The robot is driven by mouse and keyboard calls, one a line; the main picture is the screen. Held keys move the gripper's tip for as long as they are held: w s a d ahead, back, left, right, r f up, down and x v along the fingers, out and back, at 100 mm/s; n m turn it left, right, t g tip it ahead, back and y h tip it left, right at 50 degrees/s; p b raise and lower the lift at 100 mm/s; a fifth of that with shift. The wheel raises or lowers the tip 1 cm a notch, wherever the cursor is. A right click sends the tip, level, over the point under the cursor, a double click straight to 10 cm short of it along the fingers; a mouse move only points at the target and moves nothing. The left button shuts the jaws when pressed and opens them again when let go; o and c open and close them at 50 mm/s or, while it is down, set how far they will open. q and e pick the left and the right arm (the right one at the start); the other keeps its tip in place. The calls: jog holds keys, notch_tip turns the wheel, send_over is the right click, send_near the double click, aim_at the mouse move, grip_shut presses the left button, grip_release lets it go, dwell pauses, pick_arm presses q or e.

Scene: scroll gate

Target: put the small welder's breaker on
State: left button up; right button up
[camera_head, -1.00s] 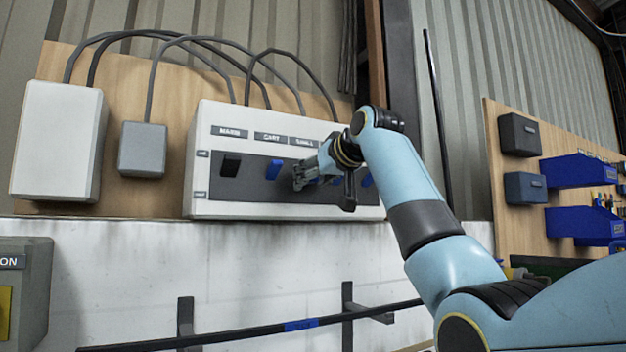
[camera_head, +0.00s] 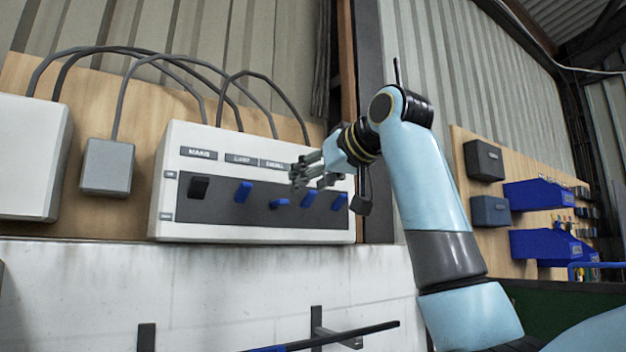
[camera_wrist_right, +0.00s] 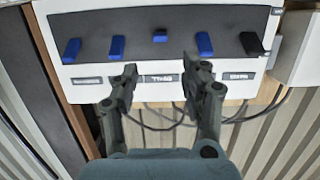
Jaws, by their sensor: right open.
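The white breaker box (camera_head: 250,230) carries a dark strip with a row of levers. The black lever (camera_head: 199,187) is under the MAINS label, and a blue lever (camera_head: 243,191) is under CART. The small welder's breaker (camera_head: 280,204), blue, is third, under a label that seems to read SMALL. It sits lower than its neighbours; in the upside-down right wrist view (camera_wrist_right: 160,38) it looks shorter and farther from its label. My right gripper (camera_head: 305,172) is open and empty in front of the label row, above the levers; its fingers (camera_wrist_right: 158,82) flank the middle label. My left gripper is out of view.
Two more blue levers (camera_head: 309,199) (camera_head: 340,202) sit to the right on the strip. Cables arch above the box. A small grey box (camera_head: 107,166) is to its left. Blue bins (camera_head: 540,194) hang on a board at the right.

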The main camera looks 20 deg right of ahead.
aim_at(285, 201)
jog(key=shift+s, duration=0.15)
jog(key=w+f, duration=0.1)
jog(key=w, duration=0.2)
jog(key=w+a+t, duration=0.1)
jog(key=w, duration=0.2)
jog(key=w+a+f+t, duration=0.1)
jog(key=w, duration=0.2)
jog(key=shift+w+f, duration=0.3)
jog(key=shift+w, duration=0.55)
jog(key=shift+f, duration=0.1)
grip_shut()
